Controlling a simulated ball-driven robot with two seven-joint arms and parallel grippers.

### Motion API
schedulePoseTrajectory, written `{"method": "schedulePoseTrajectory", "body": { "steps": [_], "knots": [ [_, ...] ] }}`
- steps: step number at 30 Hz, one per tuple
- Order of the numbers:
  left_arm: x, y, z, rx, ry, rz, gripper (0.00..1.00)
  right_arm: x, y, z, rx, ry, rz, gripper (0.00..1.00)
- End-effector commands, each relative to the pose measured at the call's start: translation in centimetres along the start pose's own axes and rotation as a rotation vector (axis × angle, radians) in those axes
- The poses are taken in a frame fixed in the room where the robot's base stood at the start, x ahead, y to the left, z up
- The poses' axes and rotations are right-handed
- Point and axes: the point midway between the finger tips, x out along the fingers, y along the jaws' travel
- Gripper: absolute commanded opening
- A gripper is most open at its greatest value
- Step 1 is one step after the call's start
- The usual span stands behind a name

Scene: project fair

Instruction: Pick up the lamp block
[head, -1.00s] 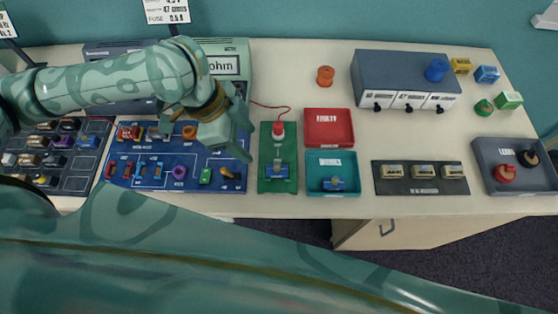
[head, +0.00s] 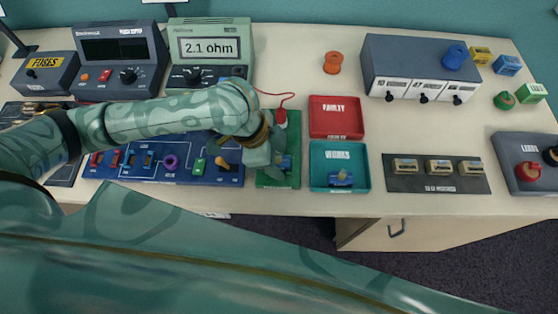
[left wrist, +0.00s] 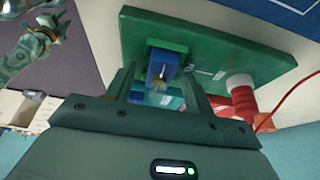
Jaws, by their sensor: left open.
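A blue block (head: 285,163) with a small lamp on it sits on the green test board (head: 281,180); the gripper partly covers it in the head view. In the left wrist view the blue block (left wrist: 163,64) stands on a green pad on the board. My left gripper (head: 270,157) is over the board's left side. In the left wrist view its open fingers (left wrist: 160,80) lie either side of the block's near end, with no clear contact. A similar blue block (head: 341,178) lies in the teal tray (head: 317,165). Some of my patterned green parts show at the wrist view's upper left; I cannot tell whether they include my right gripper.
A red knob (head: 280,117) with a red wire is on the board's far end. The red tray (head: 335,103) stands to the right. A blue panel (head: 225,172) lies to the left; the ohm meter (head: 212,70) behind reads 2.1.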

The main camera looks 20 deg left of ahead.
Motion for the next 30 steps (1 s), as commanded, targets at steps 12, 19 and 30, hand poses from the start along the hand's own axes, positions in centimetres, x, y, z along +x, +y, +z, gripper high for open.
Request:
{"method": "schedulePoseTrajectory", "body": {
  "steps": [12, 19, 30],
  "knots": [
    [-0.1, 0.0, -0.1, 0.0, 0.0, -0.001, 0.0, -0.1, 0.0, -0.1, 0.001, 0.002, 0.0, 0.36],
    [-0.2, 0.0, -0.1, 0.001, 0.0, -0.002, 0.0, -0.2, 0.0, -0.1, 0.001, 0.002, 0.0, 0.36],
    [-4.7, 0.9, -3.1, 0.006, 0.005, -0.002, 0.0, -3.2, 0.1, -0.9, 0.001, 0.016, 0.003, 0.36]
  ]
}}
